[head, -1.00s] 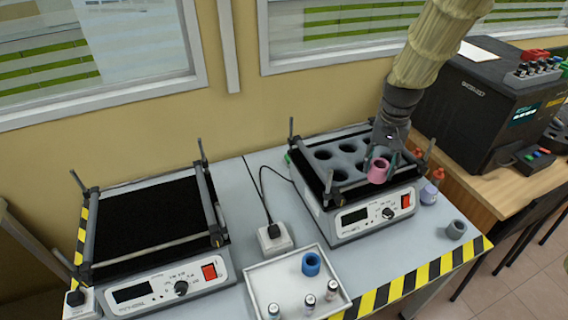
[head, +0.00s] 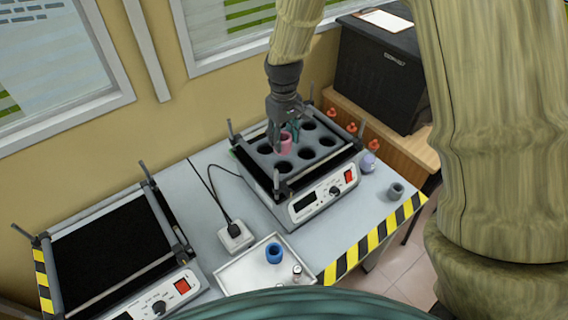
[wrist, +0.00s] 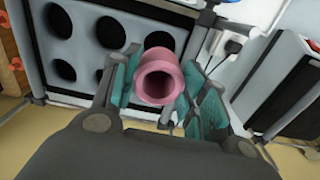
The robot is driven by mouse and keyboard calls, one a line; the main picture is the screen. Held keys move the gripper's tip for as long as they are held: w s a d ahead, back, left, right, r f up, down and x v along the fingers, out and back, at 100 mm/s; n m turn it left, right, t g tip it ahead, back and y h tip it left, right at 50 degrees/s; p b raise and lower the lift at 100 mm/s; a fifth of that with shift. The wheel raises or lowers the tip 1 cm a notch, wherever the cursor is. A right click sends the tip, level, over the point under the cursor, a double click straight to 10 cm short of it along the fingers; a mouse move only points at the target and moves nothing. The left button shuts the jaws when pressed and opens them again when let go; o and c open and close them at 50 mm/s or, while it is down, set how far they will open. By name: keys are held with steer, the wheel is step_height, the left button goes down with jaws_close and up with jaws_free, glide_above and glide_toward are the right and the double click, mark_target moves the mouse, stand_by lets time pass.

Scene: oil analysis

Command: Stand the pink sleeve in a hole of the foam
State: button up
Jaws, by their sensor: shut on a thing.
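The pink sleeve (head: 286,146) is held upright or nearly so between the teal finger pads of my gripper (head: 283,128), over the left part of the grey foam (head: 295,160). In the wrist view the sleeve (wrist: 158,82) shows its open end towards the camera, with a pad on each side. The foam (wrist: 84,62) has several dark round holes, with those in view appearing empty. The sleeve's lower end is hidden, so I cannot tell whether it is above a hole or partly in one.
The foam sits on a shaker (head: 322,197) with corner posts and side bars. A white tray (head: 240,279) holds a blue sleeve (head: 274,253) and a small vial (head: 297,271). A grey sleeve (head: 395,191) and a capped bottle (head: 368,162) stand right of the shaker. A second shaker (head: 110,255) is at left.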

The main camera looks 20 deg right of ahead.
steer(key=shift+s+f, duration=0.15)
steer(key=shift+f, duration=0.05)
steer(key=shift+f+p, duration=2)
steer(key=shift+f, duration=2.75)
steer(key=shift+f, duration=0.1)
steer(key=shift+o, duration=2.1)
steer(key=shift+d+r+b, duration=0.1)
steer(key=shift+r+b, duration=2.35)
steer(key=shift+r, duration=3.7)
